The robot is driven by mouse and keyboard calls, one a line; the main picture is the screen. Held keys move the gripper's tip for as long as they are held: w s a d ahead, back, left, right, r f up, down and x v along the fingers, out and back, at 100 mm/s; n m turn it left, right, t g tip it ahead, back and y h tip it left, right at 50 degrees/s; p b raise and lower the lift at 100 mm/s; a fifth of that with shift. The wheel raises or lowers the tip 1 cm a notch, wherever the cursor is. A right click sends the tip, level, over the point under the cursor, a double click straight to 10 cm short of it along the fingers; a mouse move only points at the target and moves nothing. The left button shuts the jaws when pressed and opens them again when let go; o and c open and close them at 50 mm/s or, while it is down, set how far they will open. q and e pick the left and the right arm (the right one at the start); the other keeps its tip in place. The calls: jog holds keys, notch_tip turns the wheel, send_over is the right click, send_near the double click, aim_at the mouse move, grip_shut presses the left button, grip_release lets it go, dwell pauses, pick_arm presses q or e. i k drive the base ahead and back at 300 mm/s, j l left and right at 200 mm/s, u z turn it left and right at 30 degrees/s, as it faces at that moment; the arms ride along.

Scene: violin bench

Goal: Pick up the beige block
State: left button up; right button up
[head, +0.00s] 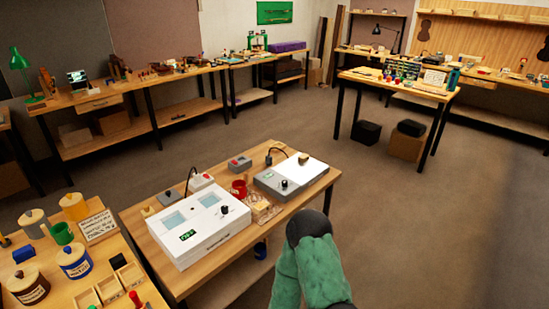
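A small beige block (148,211) sits at the left corner of the near table, beside a white device. A tan piece (262,205) lies in a small clear tray on the same table, and a darker tan piece (303,158) sits on the grey-and-white device; I cannot tell which of these the task means. My green-sleeved arm with a dark joint rises at the bottom centre, in front of the table's right side. Neither of my grippers shows in the head view.
The near table (150,245) holds a white device with a display (198,220), a grey-and-white device (290,180) and a red cup (239,188). A bench with jars and boxes (85,290) stands at lower left. The floor (430,220) to the right is clear.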

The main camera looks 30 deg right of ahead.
aim_at(303, 158)
jog(key=l+u, duration=0.45)
jog(key=l, duration=0.5)
jog(key=l+u, duration=0.4)
jog(key=l, duration=0.55)
jog(key=k, duration=0.05)
